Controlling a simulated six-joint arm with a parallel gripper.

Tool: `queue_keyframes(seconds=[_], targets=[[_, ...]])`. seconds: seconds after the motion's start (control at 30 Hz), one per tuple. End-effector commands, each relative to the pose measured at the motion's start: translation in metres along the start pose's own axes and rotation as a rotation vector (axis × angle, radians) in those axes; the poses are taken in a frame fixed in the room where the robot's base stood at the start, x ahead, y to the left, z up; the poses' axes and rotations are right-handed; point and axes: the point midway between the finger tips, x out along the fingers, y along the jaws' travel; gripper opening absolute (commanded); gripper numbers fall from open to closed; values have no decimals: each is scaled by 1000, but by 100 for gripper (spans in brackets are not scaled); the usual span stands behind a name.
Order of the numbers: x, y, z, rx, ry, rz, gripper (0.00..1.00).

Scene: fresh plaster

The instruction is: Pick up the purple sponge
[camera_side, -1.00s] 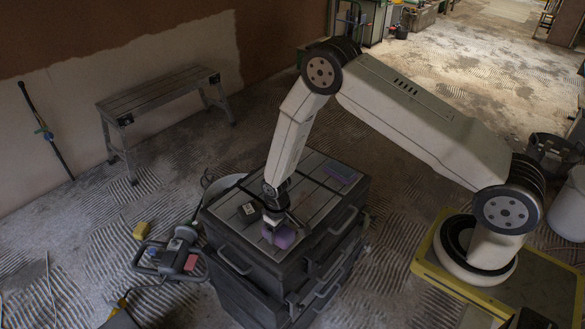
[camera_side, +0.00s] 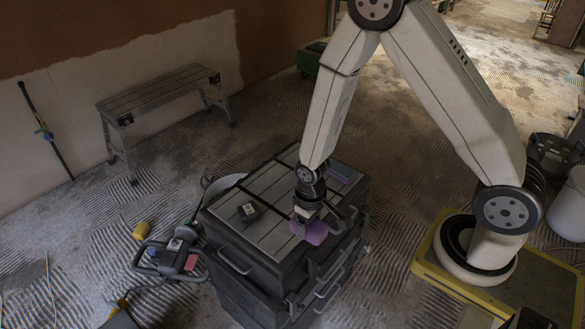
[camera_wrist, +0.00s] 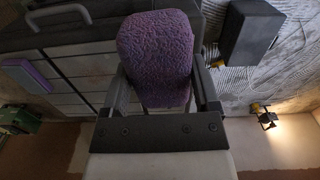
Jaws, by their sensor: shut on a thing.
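My gripper (camera_side: 308,212) is shut on the purple sponge (camera_side: 313,233), which hangs below it over the right front part of the dark toolbox (camera_side: 225,232). In the wrist view the sponge (camera_wrist: 155,52), quilted and rounded, stands between the two fingers of my gripper (camera_wrist: 162,90) and sticks out past them. The sponge appears clear of the lid, though the side view hides the exact gap.
A flat lilac-and-grey block (camera_side: 343,174) lies at the lid's back right. A power tool (camera_side: 172,255) is on the floor to the left. A step bench (camera_side: 160,97) stands behind.

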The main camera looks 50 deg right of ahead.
Motion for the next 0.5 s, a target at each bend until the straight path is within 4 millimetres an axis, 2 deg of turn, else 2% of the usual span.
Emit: queue_keyframes(seconds=[0.2,0.5], targets=[[-12,0,26,0,1,0,22],[-18,0,42,0,0,0,22]])
